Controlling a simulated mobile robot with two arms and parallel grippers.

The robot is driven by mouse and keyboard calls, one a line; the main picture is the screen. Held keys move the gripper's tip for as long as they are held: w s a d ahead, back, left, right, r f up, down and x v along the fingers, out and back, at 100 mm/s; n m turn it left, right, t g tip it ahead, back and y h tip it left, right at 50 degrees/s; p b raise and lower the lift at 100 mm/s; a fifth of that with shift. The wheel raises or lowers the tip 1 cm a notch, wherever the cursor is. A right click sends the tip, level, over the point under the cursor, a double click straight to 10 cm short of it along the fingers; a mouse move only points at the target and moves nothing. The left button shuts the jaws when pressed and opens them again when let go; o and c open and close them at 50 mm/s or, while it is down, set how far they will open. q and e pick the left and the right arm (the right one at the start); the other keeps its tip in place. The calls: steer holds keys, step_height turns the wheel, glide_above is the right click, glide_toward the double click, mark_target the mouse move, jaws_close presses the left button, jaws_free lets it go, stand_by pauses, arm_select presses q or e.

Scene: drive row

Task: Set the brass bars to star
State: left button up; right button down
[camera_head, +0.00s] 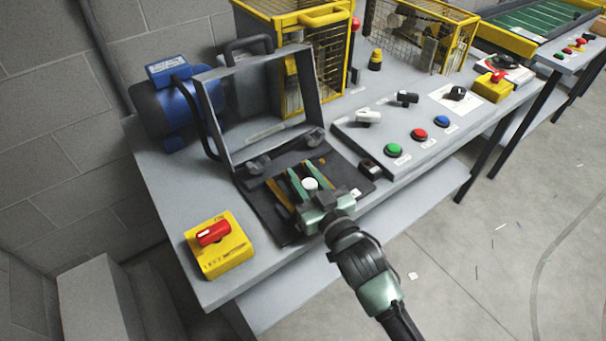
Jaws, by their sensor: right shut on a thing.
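An open terminal box with a dark base (292,230) and a raised grey lid frame (270,105) stands on the bench beside a blue motor (172,108). A brass bar (279,196) lies in the box, left of my fingers. My right gripper (304,172) reaches into the box from the lower right. Its green fingers are shut on what looks like another brass bar, mostly hidden between them. A round white part shows close to the fingers. The gripper covers part of the terminals, so the full bar layout cannot be told. My left gripper is not in view.
A yellow box with a red rotary switch (213,234) stands at the front left. Right of the terminal box is a panel with green (393,150), red and blue buttons. Yellow cages (300,60) stand behind. The bench front edge runs under my right arm.

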steer(key=w+d, duration=0.1)
steer(key=d, duration=0.1)
steer(key=w+d+p, duration=0.1)
steer(key=w+d, duration=0.1)
steer(key=shift+w+d+p, duration=0.1)
steer(key=shift+d+p, duration=0.15)
steer(key=shift+p, duration=0.05)
steer(key=c, duration=1.4)
jaws_free()
steer(key=shift+r, duration=0.1)
steer(key=o, duration=0.3)
steer(key=shift+d, duration=0.1)
steer(key=shift+o, duration=0.2)
